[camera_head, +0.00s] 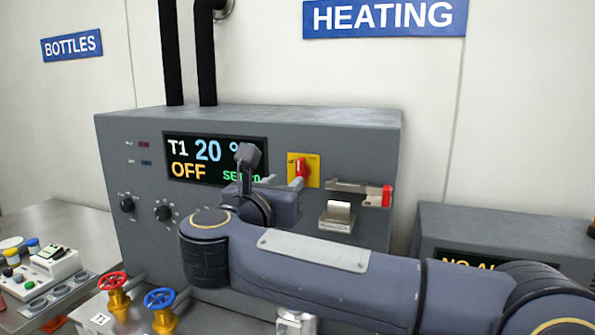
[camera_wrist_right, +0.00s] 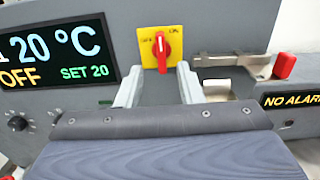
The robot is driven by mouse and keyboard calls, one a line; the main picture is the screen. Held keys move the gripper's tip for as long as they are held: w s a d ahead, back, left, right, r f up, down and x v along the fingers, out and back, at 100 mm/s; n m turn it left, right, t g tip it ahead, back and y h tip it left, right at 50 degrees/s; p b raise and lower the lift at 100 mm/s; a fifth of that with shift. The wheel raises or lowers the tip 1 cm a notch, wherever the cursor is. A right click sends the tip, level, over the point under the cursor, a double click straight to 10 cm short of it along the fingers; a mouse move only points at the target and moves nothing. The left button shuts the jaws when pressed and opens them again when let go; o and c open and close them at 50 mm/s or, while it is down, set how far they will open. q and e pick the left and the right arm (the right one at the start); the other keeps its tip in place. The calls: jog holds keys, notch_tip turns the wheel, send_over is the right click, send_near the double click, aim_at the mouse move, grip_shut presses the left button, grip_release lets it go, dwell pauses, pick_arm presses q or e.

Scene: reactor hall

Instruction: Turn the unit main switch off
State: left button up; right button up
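The unit main switch is a red rotary knob (camera_head: 300,168) on a yellow plate on the front of the grey heating unit. In the right wrist view the knob (camera_wrist_right: 161,50) stands about upright, between a small label at the plate's upper left and "ON" at its upper right. My right gripper (camera_head: 283,182) is just in front of and below the switch. Its two fingers (camera_wrist_right: 160,84) are apart with nothing between them, one to each side below the knob. My left gripper is not in view.
A display (camera_head: 215,160) reads T1, 20 °C and OFF. Right of the switch are a latch bar with a red end (camera_head: 387,196) and a pale flap (camera_head: 337,217). Red (camera_head: 113,281) and blue (camera_head: 160,299) valve wheels stand lower left. A NO ALARM box (camera_head: 500,228) is at right.

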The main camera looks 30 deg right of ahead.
aim_at(299, 172)
jog(key=p+x, duration=0.2)
jog(key=x, duration=0.4)
jog(key=shift+w+d, duration=0.25)
jog(key=shift+d, duration=0.1)
jog(key=shift+w+d+f, duration=0.1)
jog(key=shift+w+d, duration=0.2)
jog(key=shift+d, duration=0.05)
jog(key=shift+c, duration=0.3)
grip_shut()
